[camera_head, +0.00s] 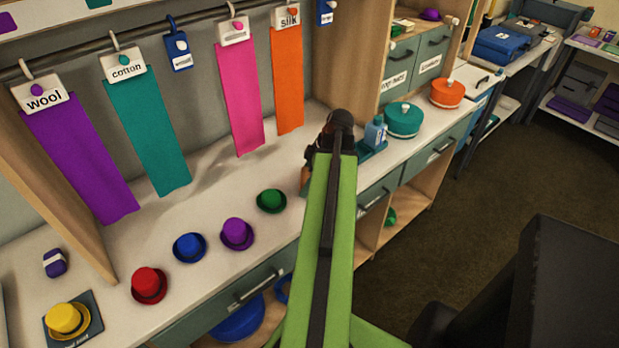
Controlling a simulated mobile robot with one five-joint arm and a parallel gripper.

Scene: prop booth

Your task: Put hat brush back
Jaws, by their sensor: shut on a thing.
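My gripper (322,155) is over the white counter, near the foot of the wooden divider, and is largely hidden behind my green arm. It is shut on a small brown thing, which I take to be the hat brush (305,178); only a sliver of it shows at the gripper's left side. Whether it touches the counter I cannot tell. Just right of the gripper is a small teal tray (378,152) with a blue bottle (375,132) in it. My arm hides the left part of that tray.
Several small hats line the counter, the green one (271,201) nearest my gripper. Cloth strips, including an orange one (287,80), hang from a rail. Teal (403,120) and orange (447,93) round boxes stand right of the tray. The counter's middle behind the hats is clear.

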